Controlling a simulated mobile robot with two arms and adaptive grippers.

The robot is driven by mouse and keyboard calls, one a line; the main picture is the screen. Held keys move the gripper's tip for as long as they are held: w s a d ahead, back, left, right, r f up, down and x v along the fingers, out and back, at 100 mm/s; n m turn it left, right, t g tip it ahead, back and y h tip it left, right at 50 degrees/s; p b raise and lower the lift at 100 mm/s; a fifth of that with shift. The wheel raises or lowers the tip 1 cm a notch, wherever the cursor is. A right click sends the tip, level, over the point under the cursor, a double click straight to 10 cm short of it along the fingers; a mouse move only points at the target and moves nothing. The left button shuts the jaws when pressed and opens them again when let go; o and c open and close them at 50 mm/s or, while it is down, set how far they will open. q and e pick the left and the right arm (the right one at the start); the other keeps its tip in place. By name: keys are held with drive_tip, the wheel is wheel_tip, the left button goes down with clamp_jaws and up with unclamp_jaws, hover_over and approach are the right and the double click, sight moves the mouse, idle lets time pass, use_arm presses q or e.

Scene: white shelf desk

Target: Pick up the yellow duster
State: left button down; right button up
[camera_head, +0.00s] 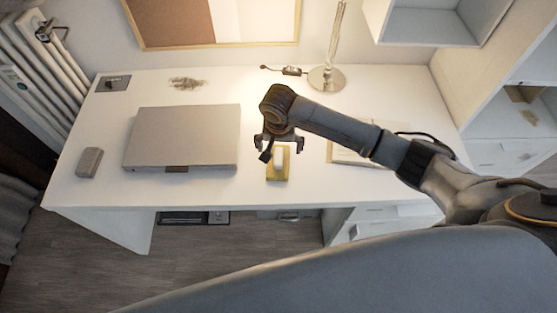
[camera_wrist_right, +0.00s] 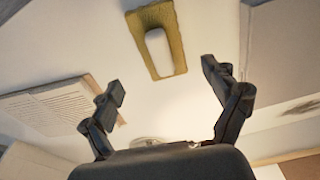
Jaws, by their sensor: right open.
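The yellow duster (camera_head: 278,178) lies flat near the front edge of the white desk, a yellow pad with a white block on top. In the right wrist view the duster (camera_wrist_right: 177,46) shows whole, beyond the fingertips. My right gripper (camera_head: 282,146) is open and empty, with its fingers spread above and just behind the duster in the head view. In the wrist view the right gripper (camera_wrist_right: 163,82) has clear space between its fingers, apart from the duster. My left gripper is not in view.
A grey flat case (camera_head: 185,135) lies left of the duster, with a small grey block (camera_head: 90,162) further left. A lamp (camera_head: 327,79) stands behind; an open book (camera_wrist_right: 45,107) lies beside my right arm.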

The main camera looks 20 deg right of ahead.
sight(279, 157)
drive_tip(key=shift+w+f+p, duration=0.2)
drive_tip(key=shift+f, duration=1.55)
drive_tip(key=shift+w+f+p, duration=0.15)
drive_tip(key=shift+f, duration=1.55)
drive_tip(key=c, duration=1.2)
